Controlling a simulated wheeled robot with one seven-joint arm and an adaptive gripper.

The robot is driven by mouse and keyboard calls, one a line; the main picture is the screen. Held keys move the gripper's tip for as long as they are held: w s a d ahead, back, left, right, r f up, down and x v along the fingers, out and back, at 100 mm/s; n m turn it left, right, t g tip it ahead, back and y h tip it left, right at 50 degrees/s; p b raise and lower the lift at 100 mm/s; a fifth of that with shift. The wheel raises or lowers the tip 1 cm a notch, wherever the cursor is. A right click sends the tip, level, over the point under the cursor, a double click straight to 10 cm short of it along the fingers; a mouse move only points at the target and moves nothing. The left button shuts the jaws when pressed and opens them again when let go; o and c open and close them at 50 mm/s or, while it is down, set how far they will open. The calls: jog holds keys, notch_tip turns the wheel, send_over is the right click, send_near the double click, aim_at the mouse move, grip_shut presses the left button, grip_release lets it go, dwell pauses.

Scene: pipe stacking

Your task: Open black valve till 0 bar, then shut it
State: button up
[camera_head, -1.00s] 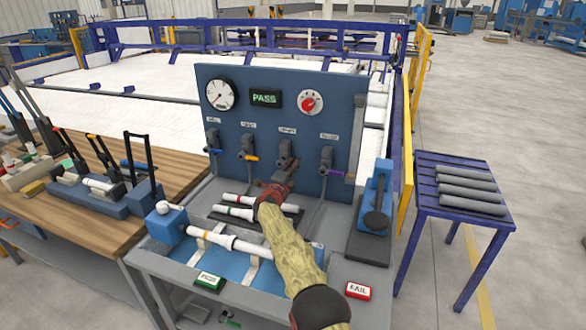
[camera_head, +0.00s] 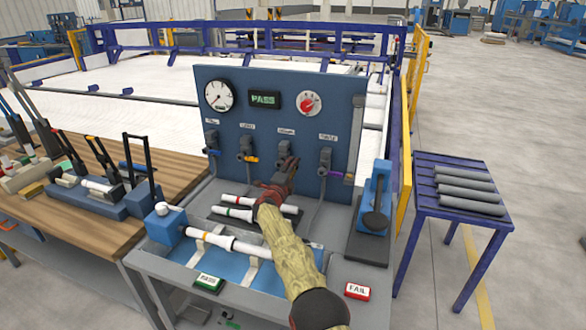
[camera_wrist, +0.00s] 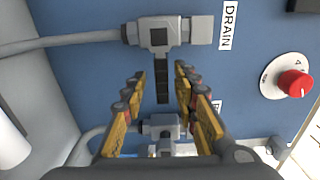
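The black valve (camera_head: 284,150) is third from the left on the blue panel. In the wrist view its grey body (camera_wrist: 165,34) sits by a DRAIN label, and its black lever (camera_wrist: 163,84) runs between my fingers. My gripper (camera_head: 287,174) is at this valve; in the wrist view the gripper (camera_wrist: 160,70) is open, with a finger on each side of the lever and gaps visible. The pressure gauge (camera_head: 219,95) is at the panel's upper left; its reading is too small to tell. My gripper partly hides the valve in the head view.
Valves with yellow (camera_head: 247,148) and purple (camera_head: 325,160) handles flank the black one. A red knob (camera_head: 309,103) and a lit PASS display (camera_head: 265,99) are above. White pipes (camera_head: 225,243) lie on the bench in front, below my arm.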

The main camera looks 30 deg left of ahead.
jog(key=shift+s, duration=0.15)
jog(key=v, duration=1.1)
jog(key=shift+s+d, duration=0.2)
jog(key=shift+s, duration=0.15)
dwell(0.3)
